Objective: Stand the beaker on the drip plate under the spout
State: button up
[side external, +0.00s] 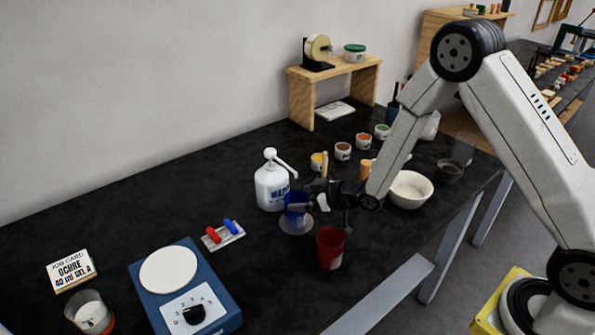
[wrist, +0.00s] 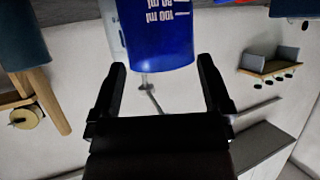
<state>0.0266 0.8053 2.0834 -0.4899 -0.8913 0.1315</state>
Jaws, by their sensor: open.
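The blue beaker (side external: 295,204) stands upright on the pale round drip plate (side external: 296,229), in front of the white pump bottle (side external: 271,190). The bottle's spout (side external: 284,165) reaches out above the beaker's side of the bottle; its exact alignment over the beaker is hard to tell. My gripper (side external: 308,200) is open, close to the beaker's right side. In the wrist view the beaker (wrist: 155,40), with printed ml marks, appears inverted just beyond my open fingertips (wrist: 163,68), with gaps to both fingers. The plate cannot be made out there.
A red cup (side external: 330,248) stands close in front of my gripper. A white bowl (side external: 410,189) and several paint pots are behind and right. A blue scale (side external: 186,290) and a small tray with red and blue pieces (side external: 223,236) lie left.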

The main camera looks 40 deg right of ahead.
jog(key=v, duration=1)
jog(key=shift+s, duration=0.25)
jog(key=shift+d+r, duration=0.15)
jog(key=shift+d, duration=0.05)
jog(key=s+r+m+g+h, duration=0.1)
jog(key=s+m+g+h, duration=0.1)
jog(key=s+g, duration=0.2)
jog(key=s+d+r+m+g+h, duration=0.1)
jog(key=s+g, duration=0.4)
jog(key=s, duration=0.5)
jog(key=shift+d+r+m+h, duration=0.15)
jog(key=shift+r+m+h, duration=0.35)
jog(key=shift+m+h, duration=0.35)
